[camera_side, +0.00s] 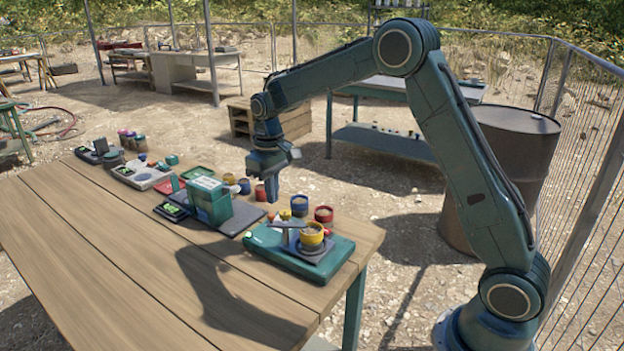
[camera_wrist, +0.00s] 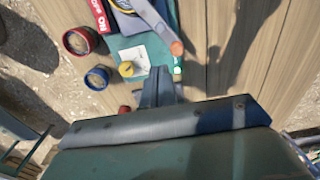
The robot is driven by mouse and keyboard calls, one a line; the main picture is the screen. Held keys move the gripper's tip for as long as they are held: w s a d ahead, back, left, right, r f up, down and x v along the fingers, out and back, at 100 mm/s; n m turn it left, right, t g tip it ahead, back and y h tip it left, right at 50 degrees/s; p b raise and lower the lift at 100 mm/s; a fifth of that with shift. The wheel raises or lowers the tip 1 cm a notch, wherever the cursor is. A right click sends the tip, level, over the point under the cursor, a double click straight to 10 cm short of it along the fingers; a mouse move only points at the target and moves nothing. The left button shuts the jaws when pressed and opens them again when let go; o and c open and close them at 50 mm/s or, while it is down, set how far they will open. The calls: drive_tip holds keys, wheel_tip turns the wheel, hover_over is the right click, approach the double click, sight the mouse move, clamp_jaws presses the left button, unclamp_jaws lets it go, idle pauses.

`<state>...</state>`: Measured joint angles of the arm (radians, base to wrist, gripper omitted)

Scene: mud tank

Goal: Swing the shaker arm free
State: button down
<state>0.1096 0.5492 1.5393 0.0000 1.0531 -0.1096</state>
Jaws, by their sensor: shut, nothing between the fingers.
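The shaker is a teal unit (camera_side: 312,262) at the near right end of the wooden table, with a yellow cup (camera_side: 312,237) on its dark round platform. A grey bar, which looks like the shaker arm (camera_side: 284,224), reaches left from beside the cup. In the wrist view a grey bar (camera_wrist: 150,14) with an orange tip crosses the teal base (camera_wrist: 122,43), and the yellow cup is only partly in frame. My gripper (camera_side: 271,196) points down behind and left of the shaker, apart from the bar. Its fingers (camera_wrist: 161,78) are shut and empty.
Blue (camera_side: 299,205) and red (camera_side: 324,215) cups stand behind the shaker, close to my gripper. A green boxy device (camera_side: 209,199) on a dark base stands to the left. The table's front (camera_side: 120,260) is clear. A rusty drum (camera_side: 505,170) stands beyond the table.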

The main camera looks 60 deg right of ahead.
drive_tip(key=shift+f, duration=0.25)
idle(0.4)
drive_tip(key=shift+f, duration=1.8)
drive_tip(key=shift+s+a, duration=0.15)
drive_tip(key=shift+a, duration=0.1)
